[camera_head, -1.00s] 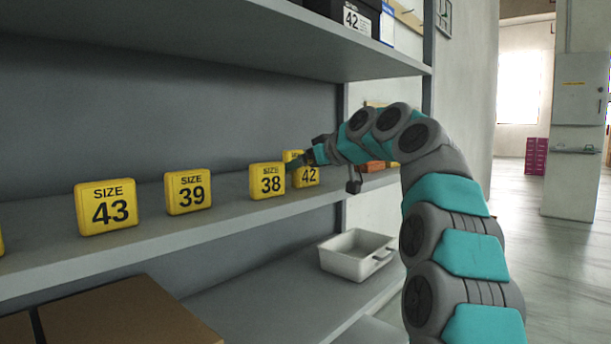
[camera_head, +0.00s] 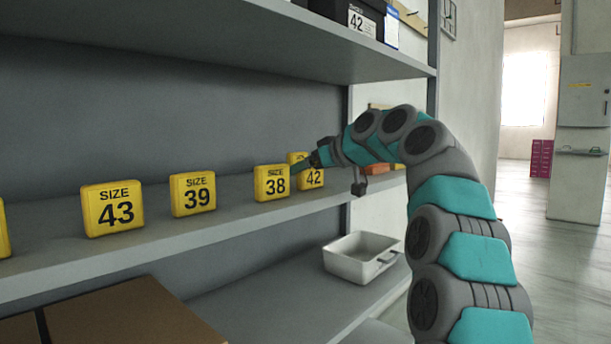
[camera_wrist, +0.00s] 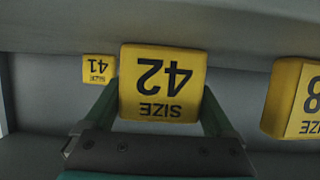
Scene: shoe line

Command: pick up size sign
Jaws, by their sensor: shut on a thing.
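The yellow size 42 sign (camera_head: 313,179) stands on the middle shelf, to the right of the size 38 sign (camera_head: 272,183). My gripper (camera_head: 305,164) reaches it from the right, and one teal finger crosses its front, hiding part of it. In the wrist view, the size 42 sign (camera_wrist: 163,83) appears upside down between the two fingers of my gripper (camera_wrist: 160,108), which is shut on it. I cannot tell any gap between the sign and the shelf.
Size 39 (camera_head: 193,194) and size 43 (camera_head: 112,208) signs stand farther left. A size 41 sign (camera_wrist: 98,69) shows beyond in the wrist view. The upper shelf (camera_head: 230,40) overhangs the signs. A white bin (camera_head: 352,260) sits on the lower shelf.

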